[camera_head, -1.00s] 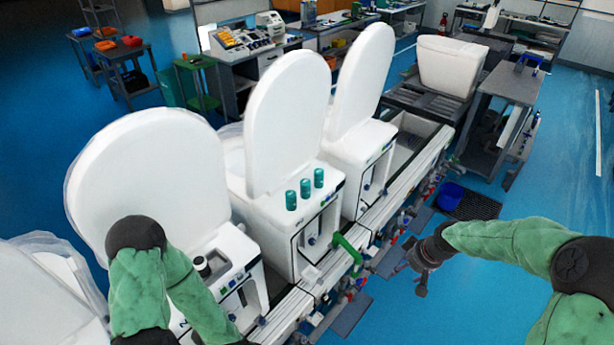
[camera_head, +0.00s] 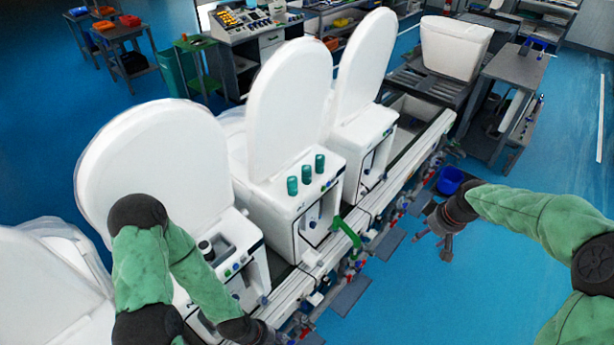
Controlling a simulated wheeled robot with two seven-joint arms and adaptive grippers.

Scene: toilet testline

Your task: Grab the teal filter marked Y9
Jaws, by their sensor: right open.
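Three teal filters stand upright in a row on the top of the middle white toilet: the left one (camera_head: 292,186), the middle one (camera_head: 306,174) and the right one (camera_head: 319,163). Their markings are too small to read, so I cannot tell which is Y9. My right gripper (camera_head: 446,250) is open and empty, pointing down above the blue floor, to the right of the filters and apart from them. My left arm comes in at the lower left, over the front toilet; its gripper is at or below the bottom edge and its fingers do not show.
The toilets (camera_head: 290,110) with raised white lids stand along a rail (camera_head: 320,262) with fittings. A green handle (camera_head: 347,232) sticks out below the filters. A blue bin (camera_head: 450,181) lies on the floor behind my right gripper.

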